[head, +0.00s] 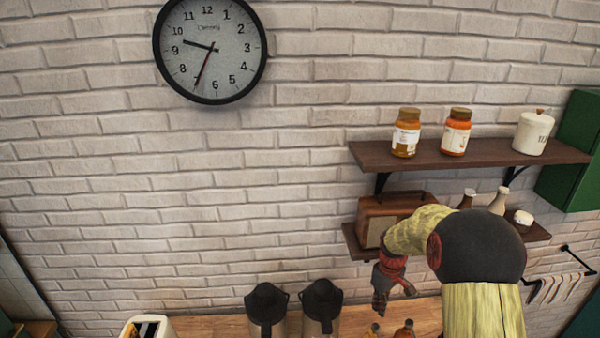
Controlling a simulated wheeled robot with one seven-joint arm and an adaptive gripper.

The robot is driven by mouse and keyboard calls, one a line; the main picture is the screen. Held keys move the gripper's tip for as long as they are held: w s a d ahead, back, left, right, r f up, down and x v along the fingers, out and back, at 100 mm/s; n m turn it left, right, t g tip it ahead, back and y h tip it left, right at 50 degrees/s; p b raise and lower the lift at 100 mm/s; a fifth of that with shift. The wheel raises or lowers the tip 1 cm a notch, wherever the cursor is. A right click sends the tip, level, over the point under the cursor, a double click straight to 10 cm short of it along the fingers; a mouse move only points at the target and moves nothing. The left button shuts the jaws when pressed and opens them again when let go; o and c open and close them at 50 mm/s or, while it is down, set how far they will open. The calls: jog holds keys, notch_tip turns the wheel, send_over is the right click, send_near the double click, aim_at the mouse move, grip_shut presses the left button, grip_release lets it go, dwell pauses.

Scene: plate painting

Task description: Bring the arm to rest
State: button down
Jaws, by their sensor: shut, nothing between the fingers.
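My gripper (394,298) is in the head view, at the lower right, pointing down above the wooden counter (432,312). It is dark with red parts, and I see nothing held in it. It is shut. My arm bends above it, in front of the lower shelf, and covers part of that shelf and the wall. No plate is in view.
Bottles (404,330) stand on the counter below my gripper. Two dark-topped jugs (267,306) and a toaster (148,327) stand left. An upper shelf (470,154) holds jars; a brown radio (385,215) sits on the lower shelf. The wall left is free below the clock (210,50).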

jog(key=s+a+r+m+b, duration=0.2)
jog(key=s+a+m+b, duration=0.15)
jog(key=s+b, duration=0.45)
jog(key=s+a+r+m+b, duration=0.2)
jog(key=s+a+m+b, duration=0.15)
jog(key=s, duration=0.85)
jog(key=s+a+f+t+b, duration=0.2)
jog(key=s+b, duration=0.3)
jog(key=b, duration=0.3)
jog(key=s+a+f+n+t+b, duration=0.1)
jog(key=s+a+f+t+b, duration=0.1)
jog(key=s+b, duration=0.3)
jog(key=shift+a+t+b, duration=0.55)
jog(key=shift+t+b, duration=0.25)
jog(key=shift+b, duration=0.95)
jog(key=shift+s, duration=0.1)
